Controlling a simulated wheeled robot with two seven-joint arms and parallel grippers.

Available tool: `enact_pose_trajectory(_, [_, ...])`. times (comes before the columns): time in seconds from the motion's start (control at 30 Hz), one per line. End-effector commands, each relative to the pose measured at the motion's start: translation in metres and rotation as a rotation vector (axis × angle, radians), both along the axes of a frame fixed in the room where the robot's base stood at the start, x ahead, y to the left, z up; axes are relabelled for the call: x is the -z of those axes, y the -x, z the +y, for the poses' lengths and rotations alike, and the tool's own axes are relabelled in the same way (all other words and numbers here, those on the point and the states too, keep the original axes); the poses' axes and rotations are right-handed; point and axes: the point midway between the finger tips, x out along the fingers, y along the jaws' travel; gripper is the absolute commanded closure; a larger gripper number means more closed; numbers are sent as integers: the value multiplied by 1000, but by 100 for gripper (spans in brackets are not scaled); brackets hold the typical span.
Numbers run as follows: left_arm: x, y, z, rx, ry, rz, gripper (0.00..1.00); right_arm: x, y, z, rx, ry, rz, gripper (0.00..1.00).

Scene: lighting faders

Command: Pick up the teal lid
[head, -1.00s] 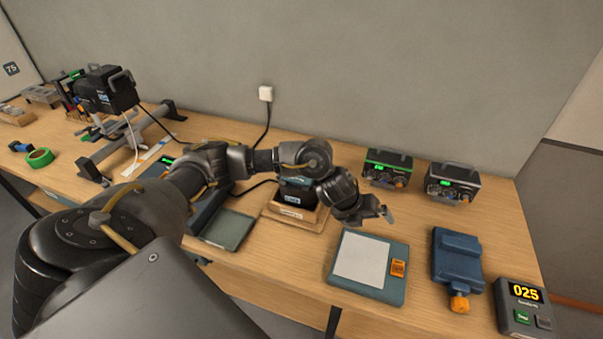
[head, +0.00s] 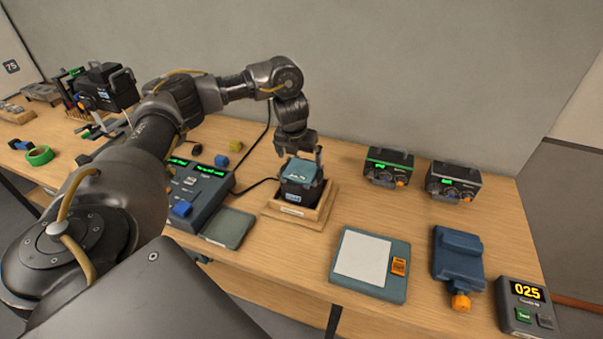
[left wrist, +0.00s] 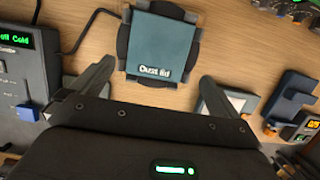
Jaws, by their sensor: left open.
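The teal lid (head: 301,169) lies on top of a black device (head: 299,190) that sits in a wooden tray (head: 288,212) near the middle of the table. In the left wrist view the lid (left wrist: 162,45) shows its teal face with white lettering, with dark device corners around it. My left gripper (head: 300,152) points down just above the lid, open and empty. In the left wrist view its two fingers (left wrist: 152,78) are spread at the lid's lower side, apart from it. My right gripper is not in view.
A fader console (head: 195,190) and a flat grey-green pad (head: 229,228) stand left of the tray. A pad with a white sheet (head: 361,257) lies to its right. Two small control boxes (head: 388,167) (head: 453,182) stand behind. A blue device (head: 457,255) and a counter (head: 524,303) are at the right.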

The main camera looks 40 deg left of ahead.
Motion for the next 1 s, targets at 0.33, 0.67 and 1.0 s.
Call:
enact_pose_trajectory(0.33, [17, -4, 2, -1, 0, 0, 0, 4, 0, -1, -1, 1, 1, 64])
enact_pose_trajectory(0.67, [54, -16, 9, -1, 0, 3, 0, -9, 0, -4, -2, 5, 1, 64])
enact_pose_trajectory(1.0, [64, -19, 10, 0, 1, -1, 0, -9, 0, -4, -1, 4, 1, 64])
